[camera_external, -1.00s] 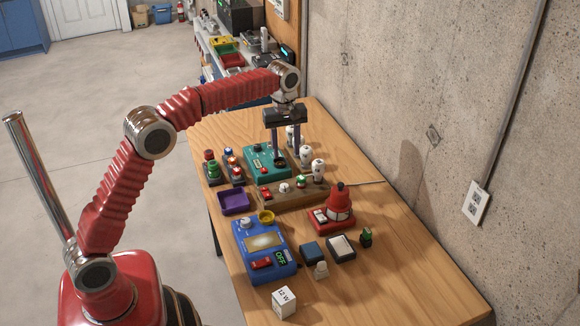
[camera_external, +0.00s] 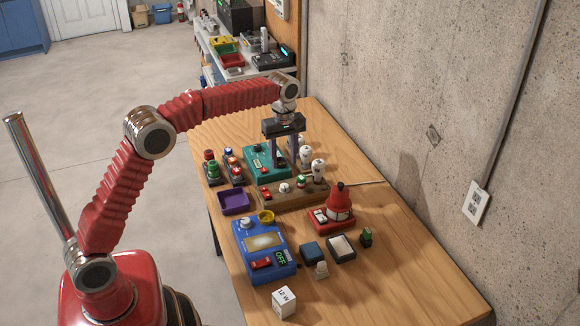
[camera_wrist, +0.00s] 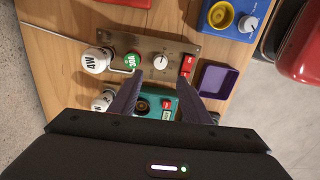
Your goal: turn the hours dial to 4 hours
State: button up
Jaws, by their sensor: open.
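Three boxes carry round controls, and I cannot read which is the hours dial. A teal box (camera_external: 256,158) has a dark round control (camera_wrist: 142,105) and a small red part; the box shows between my fingers in the wrist view. A brown panel (camera_external: 268,199) has a white knob (camera_external: 285,187), which in the wrist view (camera_wrist: 160,62) lies just beyond the fingertips. My gripper (camera_external: 284,166) is open, pointing down over the teal box, with nothing visibly held.
White bulbs (camera_external: 318,168) stand close to the right of my gripper. A purple tray (camera_external: 234,202) and red and green buttons (camera_external: 212,168) lie to the left. A red beacon (camera_external: 338,205) stands nearer the front. The concrete wall is to the right; the table's front right is clear.

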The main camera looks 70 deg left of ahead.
aim_at(284, 185)
notch_tip(284, 185, down, 10)
jog(key=shift+f, duration=0.2)
dwell(0.4)
jog(key=c, duration=1)
jog(key=shift+c, duration=0.2)
